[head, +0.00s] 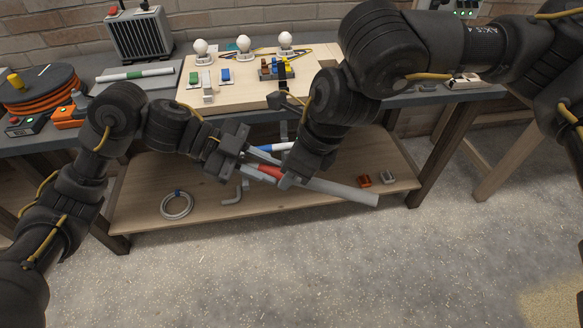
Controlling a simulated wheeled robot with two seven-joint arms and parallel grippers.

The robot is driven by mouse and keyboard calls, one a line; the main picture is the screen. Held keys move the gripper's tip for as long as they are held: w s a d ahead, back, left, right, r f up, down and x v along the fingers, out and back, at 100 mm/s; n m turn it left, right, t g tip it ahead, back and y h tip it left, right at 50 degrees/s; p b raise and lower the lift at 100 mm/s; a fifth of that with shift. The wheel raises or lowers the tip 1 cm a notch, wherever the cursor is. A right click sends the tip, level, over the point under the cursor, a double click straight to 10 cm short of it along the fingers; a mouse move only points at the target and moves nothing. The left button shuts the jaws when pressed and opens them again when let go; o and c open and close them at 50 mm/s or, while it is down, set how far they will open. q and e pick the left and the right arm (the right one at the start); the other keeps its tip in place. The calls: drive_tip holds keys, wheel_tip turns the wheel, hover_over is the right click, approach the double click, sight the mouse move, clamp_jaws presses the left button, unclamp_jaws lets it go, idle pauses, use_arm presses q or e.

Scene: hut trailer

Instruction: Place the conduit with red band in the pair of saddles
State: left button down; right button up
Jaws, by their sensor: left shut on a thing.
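The conduit with red band is a long grey pipe (340,191) with a red band (269,171), held in front of the bench above the lower shelf. It tilts down to the right. My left gripper (247,168) is shut on its left end. My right gripper (291,177) is at the conduit just right of the red band and hides part of it; whether its jaws are closed on the pipe is not clear. I cannot clearly make out the pair of saddles; small grey parts (428,87) lie on the bench at the right.
The bench holds a wooden board (240,97) with bulbs and switches, a green-banded conduit (135,74), an orange cable reel (40,88) and a heater (139,35). The lower shelf (140,200) holds a cable coil (176,205). A blue-banded conduit (275,147) shows behind my grippers. The front floor is clear.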

clamp_jaws()
use_arm(q)
drive_tip(key=c, duration=1.1)
unclamp_jaws()
drive_tip(key=shift+c, duration=0.2)
drive_tip(key=shift+a, duration=0.1)
